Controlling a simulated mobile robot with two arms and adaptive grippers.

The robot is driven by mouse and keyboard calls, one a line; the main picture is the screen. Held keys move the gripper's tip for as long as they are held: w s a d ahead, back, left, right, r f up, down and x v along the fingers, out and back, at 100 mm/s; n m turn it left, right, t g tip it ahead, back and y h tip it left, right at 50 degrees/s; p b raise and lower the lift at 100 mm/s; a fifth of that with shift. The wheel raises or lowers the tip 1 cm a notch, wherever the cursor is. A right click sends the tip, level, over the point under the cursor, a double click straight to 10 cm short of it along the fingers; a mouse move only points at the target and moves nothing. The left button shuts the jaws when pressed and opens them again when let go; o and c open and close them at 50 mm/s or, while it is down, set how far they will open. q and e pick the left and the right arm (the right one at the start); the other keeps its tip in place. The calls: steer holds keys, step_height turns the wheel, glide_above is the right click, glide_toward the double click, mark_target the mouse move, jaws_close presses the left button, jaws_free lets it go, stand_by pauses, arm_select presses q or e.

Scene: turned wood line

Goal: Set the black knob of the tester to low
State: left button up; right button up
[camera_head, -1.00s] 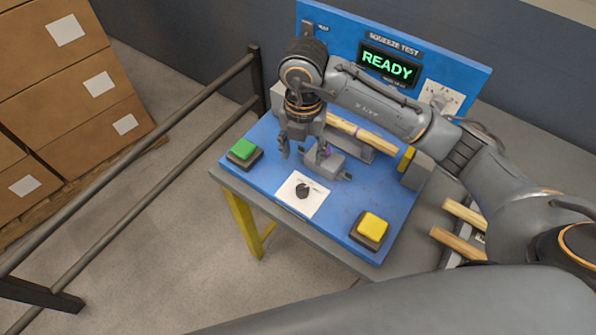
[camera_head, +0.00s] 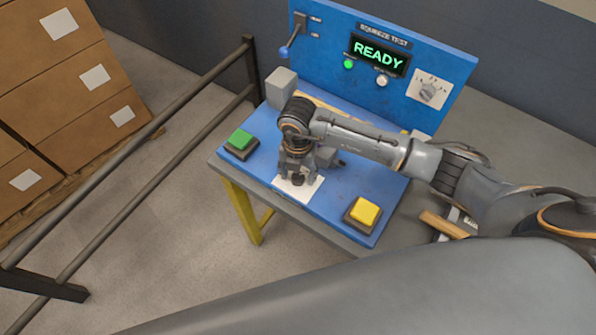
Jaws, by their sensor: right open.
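The tester is a blue bench unit (camera_head: 335,215) with an upright back panel whose screen (camera_head: 378,54) reads "READY". The black knob (camera_head: 297,180) sits on a white plate (camera_head: 312,188) at the front of the blue base. My right gripper (camera_head: 297,178) points down over the knob with its fingers open around or just above it. Its fingers and wrist hide much of the knob, and I cannot tell whether they touch it. The knob's setting and the plate's markings are too small or hidden to read. My left gripper does not show.
A green button (camera_head: 240,138) is left of the plate and a yellow button (camera_head: 364,212) is right of it. The back panel holds a blue-tipped lever (camera_head: 284,52) and a grey dial (camera_head: 429,91). A railing (camera_head: 180,112) and stacked boxes (camera_head: 65,85) stand at left.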

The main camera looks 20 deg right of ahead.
steer(key=shift+c, duration=0.8)
steer(key=c, duration=1)
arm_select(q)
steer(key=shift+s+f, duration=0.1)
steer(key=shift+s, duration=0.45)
